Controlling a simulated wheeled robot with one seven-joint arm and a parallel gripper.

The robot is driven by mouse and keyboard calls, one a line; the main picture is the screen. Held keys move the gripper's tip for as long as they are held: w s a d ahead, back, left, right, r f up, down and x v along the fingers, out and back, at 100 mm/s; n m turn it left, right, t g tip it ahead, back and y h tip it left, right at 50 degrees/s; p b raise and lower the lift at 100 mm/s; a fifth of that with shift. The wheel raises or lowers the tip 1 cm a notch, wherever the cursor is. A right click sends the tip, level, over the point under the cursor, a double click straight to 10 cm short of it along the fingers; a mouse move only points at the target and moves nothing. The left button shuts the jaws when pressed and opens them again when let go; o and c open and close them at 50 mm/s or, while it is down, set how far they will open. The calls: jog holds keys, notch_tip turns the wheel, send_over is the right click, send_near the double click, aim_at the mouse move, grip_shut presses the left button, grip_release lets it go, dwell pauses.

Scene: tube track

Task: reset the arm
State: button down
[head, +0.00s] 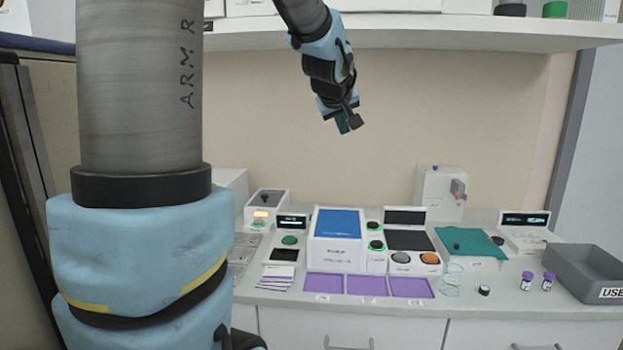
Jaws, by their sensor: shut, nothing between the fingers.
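My gripper (349,124) is in the upper middle of the head view, raised well above the bench and below the shelf. It points down and a little to the right. It is shut and holds nothing. My arm comes down to it from the top edge, and a large part of my arm fills the left side of the view. The gripper touches nothing on the bench.
A white shelf (430,38) hangs above the bench. Below stand a blue-topped device (338,223), purple mats (367,285), a teal pad (475,243), two small purple-capped tubes (526,282) and a grey bin (575,270). The air between is free.

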jog(key=s+a+f+m+g+y, duration=0.1)
jog(key=s+a+f+g, duration=0.2)
jog(key=s+f, duration=0.4)
jog(key=s+a+f+m+g+y, duration=0.1)
jog(key=s+a+f+g, duration=0.2)
jog(key=s+a+f, duration=0.3)
jog(key=s+a+f+m+g+b, duration=0.1)
jog(key=s+a+f, duration=0.4)
jog(key=s+f, duration=0.5)
notch_tip(320, 180, down, 3)
jog(key=shift+f+m+g+y, duration=0.1)
jog(key=shift+m+g+y, duration=0.35)
jog(key=shift+g, duration=0.45)
